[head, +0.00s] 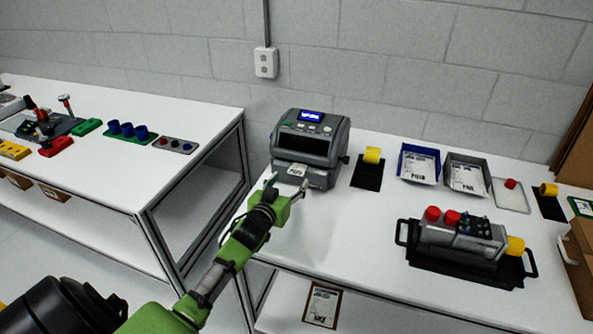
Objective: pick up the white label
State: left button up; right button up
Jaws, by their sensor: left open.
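The white label (297,169) sticks out of the front slot of the grey label printer (311,145), with dark print on it. The printer stands at the left end of the right table and has a lit blue display. My left gripper (287,184) is at the end of the green arm, just in front of the printer and below the label. Its fingers are spread apart, one at each side of the label's lower edge, with nothing visible between them. I cannot tell whether a finger touches the printer. My right gripper does not show.
A grey device with red knobs (464,236) sits on a black handled tray. The right table's front left is clear.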

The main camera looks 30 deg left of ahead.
aim_at(296, 171)
pick_arm(q)
jog(key=x, duration=0.2)
jog(key=p+x, duration=0.1)
jog(key=x, duration=0.1)
jog(key=shift+r, duration=0.2)
jog(key=shift+w+a+f, duration=0.1)
jog(key=shift+w+f, duration=0.05)
jog(key=shift+w, duration=0.3)
jog(key=shift+c, duration=0.4)
jog(key=c, duration=0.7)
